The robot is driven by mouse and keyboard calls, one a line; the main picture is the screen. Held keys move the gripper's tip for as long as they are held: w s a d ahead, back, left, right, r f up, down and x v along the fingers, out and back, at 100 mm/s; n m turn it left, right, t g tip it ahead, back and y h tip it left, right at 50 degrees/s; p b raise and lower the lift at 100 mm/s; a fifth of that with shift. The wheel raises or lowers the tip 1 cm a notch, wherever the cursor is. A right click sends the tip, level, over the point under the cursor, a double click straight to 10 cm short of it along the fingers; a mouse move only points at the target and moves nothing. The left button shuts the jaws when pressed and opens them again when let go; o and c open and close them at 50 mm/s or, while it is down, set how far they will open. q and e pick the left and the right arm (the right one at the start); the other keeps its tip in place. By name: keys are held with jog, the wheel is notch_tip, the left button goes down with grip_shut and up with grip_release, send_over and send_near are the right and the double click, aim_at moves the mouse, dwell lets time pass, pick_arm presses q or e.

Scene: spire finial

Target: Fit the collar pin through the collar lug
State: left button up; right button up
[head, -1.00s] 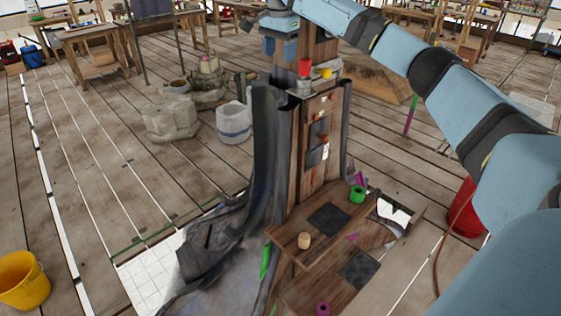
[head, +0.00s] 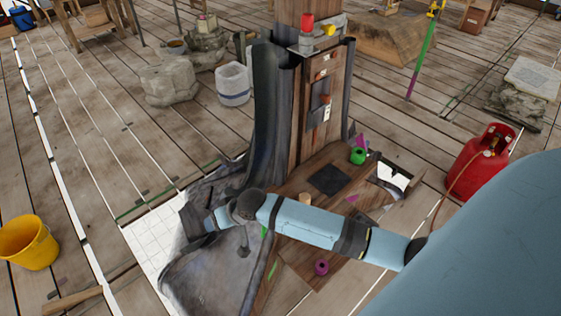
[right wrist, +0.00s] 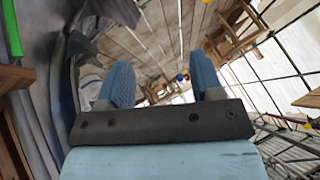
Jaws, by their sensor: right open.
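A wooden post (head: 311,120) stands in the middle of the head view. A grey bracket or collar (head: 322,42) near its top has a red piece (head: 307,22) and a yellow piece (head: 329,30) on it. I cannot tell which parts are the collar pin and collar lug. My right arm reaches low across the front of the post to the left, over grey sheeting. In the right wrist view my right gripper (right wrist: 160,68) is open, with nothing between its blue fingers. My left gripper is not in view.
A wooden bench (head: 310,165) at the post's foot holds a green ring (head: 358,155) and a tan peg (head: 305,199). A purple ring (head: 321,267) lies lower. A yellow bucket (head: 29,242) stands left, a red gas bottle (head: 478,160) right.

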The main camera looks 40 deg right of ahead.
jog(key=s+d+f+n+t+h, duration=0.1)
jog(key=s+f+t, duration=0.1)
jog(key=s, duration=0.9)
jog(key=s+d+f+n+t+h, duration=0.1)
jog(key=s+d+f+n+t, duration=0.1)
jog(key=s, duration=1)
jog(key=shift+f, duration=0.15)
jog(key=shift+d, duration=0.1)
